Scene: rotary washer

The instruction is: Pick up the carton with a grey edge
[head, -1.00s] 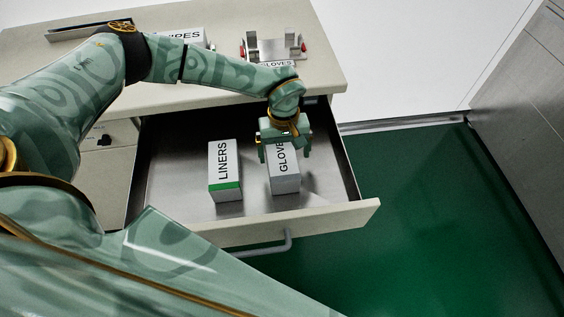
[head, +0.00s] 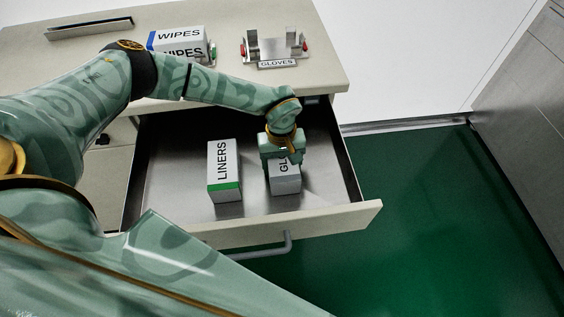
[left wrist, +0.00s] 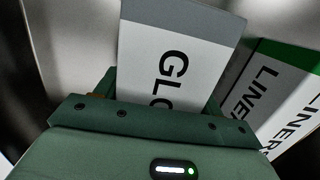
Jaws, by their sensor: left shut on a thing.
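The carton with a grey edge, marked GLOVES (head: 286,180), stands in the open drawer, right of the LINERS carton. It also shows in the left wrist view (left wrist: 180,50), with its grey edge band at the top. My left gripper (head: 283,160) is over the carton's far part and shut on it, one finger on either side. The gripper hides part of the lettering. Whether the carton is clear of the drawer floor I cannot tell. My right gripper is not in view.
The LINERS carton (head: 224,165) with a green edge stands close by at left; it also shows in the wrist view (left wrist: 285,90). The drawer (head: 180,200) walls surround both. On the counter are a WIPES carton (head: 180,40) and a GLOVES holder (head: 275,47).

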